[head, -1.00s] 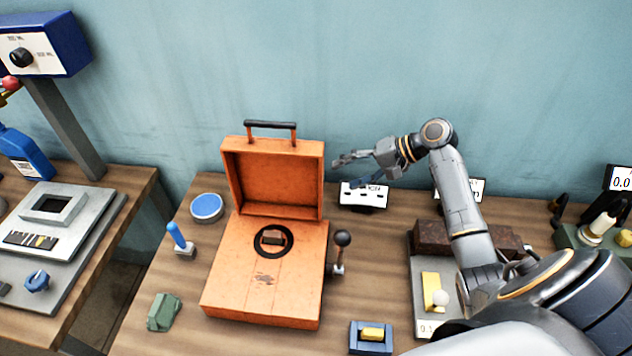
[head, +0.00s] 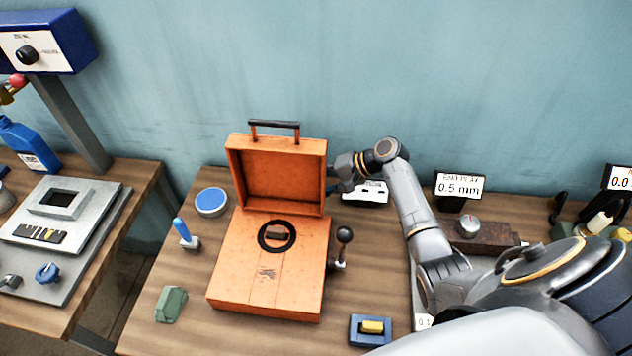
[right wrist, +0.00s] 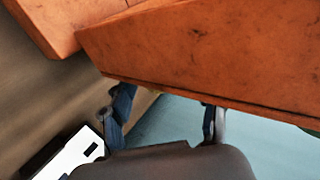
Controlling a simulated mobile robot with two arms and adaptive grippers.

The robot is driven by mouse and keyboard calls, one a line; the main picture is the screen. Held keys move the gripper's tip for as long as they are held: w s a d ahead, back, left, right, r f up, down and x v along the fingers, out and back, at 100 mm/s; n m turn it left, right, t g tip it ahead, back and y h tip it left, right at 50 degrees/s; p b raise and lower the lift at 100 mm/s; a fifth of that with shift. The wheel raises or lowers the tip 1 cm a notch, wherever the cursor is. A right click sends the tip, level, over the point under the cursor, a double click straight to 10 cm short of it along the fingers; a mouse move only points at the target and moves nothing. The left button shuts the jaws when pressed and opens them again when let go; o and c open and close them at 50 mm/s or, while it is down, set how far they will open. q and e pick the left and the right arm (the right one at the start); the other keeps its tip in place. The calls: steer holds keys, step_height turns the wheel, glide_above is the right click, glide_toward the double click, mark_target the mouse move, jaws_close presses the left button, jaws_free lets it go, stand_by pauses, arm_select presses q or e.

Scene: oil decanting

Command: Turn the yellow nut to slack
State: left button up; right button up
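No yellow nut can be made out for sure. A small yellow piece (head: 9,92) shows beside a red ball at the far left edge of the head view, cut off by the frame. A yellow block (head: 372,327) sits in a blue holder at the front of the table. My right gripper (head: 338,180) is at the right side of the open orange case's lid (head: 277,175), partly hidden by it. In the right wrist view its fingers (right wrist: 166,108) are apart with nothing between them, close to the orange case (right wrist: 200,55). My left gripper is out of view.
The orange case stands mid-table, with a black-knobbed lever (head: 343,240) at its right. A white label stand (head: 366,191) is close to my right gripper. A "0.5 mm" sign (head: 459,187) and a brown block (head: 488,238) stand further right.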

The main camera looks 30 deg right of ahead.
steer(key=c, duration=1)
steer(key=shift+s+f+y+b, duration=0.1)
steer(key=shift+f+y+b, duration=0.15)
steer(key=shift+b, duration=0.35)
steer(key=t+y+b, duration=0.2)
steer(key=b, duration=0.2)
steer(key=f+t+y+b, duration=0.1)
steer(key=y+b, duration=0.1)
steer(key=b, duration=0.3)
steer(key=shift+d+t, duration=0.1)
steer(key=shift+t, duration=0.3)
steer(key=shift+r+t+y+b, duration=0.2)
steer(key=shift+t+y+b, duration=0.2)
steer(key=shift+b, duration=0.65)
steer(key=shift+r, duration=0.1)
steer(key=o, duration=1.2)
